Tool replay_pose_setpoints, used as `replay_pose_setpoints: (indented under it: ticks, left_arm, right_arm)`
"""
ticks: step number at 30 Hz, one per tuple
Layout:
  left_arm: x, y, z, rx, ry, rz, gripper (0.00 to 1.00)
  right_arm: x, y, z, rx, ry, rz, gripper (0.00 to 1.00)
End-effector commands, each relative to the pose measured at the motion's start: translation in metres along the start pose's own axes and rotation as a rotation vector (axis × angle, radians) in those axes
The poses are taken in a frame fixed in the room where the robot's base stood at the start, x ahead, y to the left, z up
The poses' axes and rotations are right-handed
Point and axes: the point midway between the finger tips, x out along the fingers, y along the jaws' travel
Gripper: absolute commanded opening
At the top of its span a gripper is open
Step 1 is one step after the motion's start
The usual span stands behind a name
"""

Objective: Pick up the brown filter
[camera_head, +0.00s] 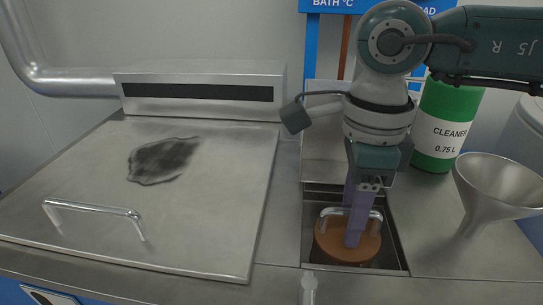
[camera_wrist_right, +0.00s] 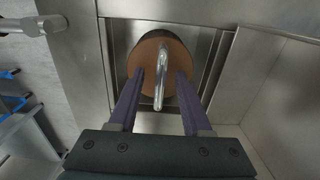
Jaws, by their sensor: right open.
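The brown filter (camera_head: 333,247) is a round brown disc with a metal loop handle, sitting in a recessed metal well in the counter. It also shows in the right wrist view (camera_wrist_right: 150,52), its handle (camera_wrist_right: 161,78) standing between the two purple fingers. My right gripper (camera_head: 354,240) is open and points down over the filter; in the right wrist view the fingertips (camera_wrist_right: 161,72) lie on either side of the handle, with gaps to both. I cannot tell whether the fingertips touch the disc. My left gripper is not in view.
A flat metal lid (camera_head: 215,215) with a bar handle and a dark stain covers the left of the counter. A green cleaner bottle (camera_head: 437,150) and a metal funnel (camera_head: 490,185) stand to the right. The well's walls (camera_head: 400,262) surround the filter closely.

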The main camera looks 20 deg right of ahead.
Motion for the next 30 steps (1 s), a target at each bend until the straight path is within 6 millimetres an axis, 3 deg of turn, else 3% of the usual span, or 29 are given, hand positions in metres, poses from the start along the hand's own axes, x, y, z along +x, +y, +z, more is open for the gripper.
replay_pose_setpoints:
  ticks: [5,18,30]
  left_arm:
    - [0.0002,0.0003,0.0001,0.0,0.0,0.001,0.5]
    - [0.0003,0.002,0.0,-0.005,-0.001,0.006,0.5]
    - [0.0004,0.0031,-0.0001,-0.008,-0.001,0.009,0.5]
  right_arm:
    - [0.0,0.0001,0.0001,0.0,0.0,0.0,0.48]
    - [-0.0004,0.0,0.0001,0.0,0.0,0.0,0.0]
    - [-0.0005,0.0,0.0002,0.0,0.0,0.0,0.0]
